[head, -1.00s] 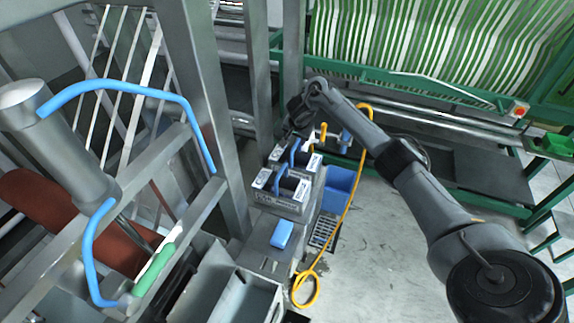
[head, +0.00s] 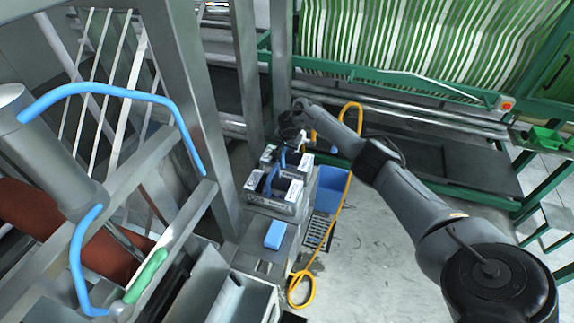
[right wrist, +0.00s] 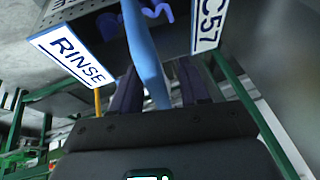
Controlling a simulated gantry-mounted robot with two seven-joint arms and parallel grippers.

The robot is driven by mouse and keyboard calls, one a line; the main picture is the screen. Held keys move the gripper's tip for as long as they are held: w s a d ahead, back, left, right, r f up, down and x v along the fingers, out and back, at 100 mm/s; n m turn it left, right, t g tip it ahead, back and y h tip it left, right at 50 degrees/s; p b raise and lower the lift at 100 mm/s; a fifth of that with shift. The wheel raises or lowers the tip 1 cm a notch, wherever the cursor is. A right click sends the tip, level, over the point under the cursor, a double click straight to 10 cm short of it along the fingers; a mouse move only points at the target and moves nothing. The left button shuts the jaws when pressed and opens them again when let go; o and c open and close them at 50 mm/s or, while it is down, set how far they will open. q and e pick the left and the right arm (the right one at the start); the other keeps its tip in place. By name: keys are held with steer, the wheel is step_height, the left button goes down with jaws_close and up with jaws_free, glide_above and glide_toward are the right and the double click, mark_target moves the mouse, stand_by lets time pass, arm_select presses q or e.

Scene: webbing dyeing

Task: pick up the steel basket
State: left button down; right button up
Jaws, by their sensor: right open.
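Two steel baskets with white label plates and blue handles stand in a row on the grey bench in the head view, a front one (head: 262,193) and a rear one (head: 304,164). My right gripper (head: 291,138) is over the rear one, pointing down. In the right wrist view, the open dark fingers (right wrist: 158,85) stand on either side of a blue handle (right wrist: 143,40). The perforated basket wall (right wrist: 108,28) and plates reading RINSE (right wrist: 72,57) and C57 (right wrist: 207,24) show there. Contact with the handle cannot be told. My left gripper is not in view.
A blue block (head: 275,235) lies on the bench in front of the baskets. A blue bin (head: 331,190) and a yellow hose (head: 345,195) are right of them. A steel frame post (head: 190,110) stands close on the left. Open floor (head: 380,250) lies to the right.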

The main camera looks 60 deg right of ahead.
jaws_close()
stand_by(1.4)
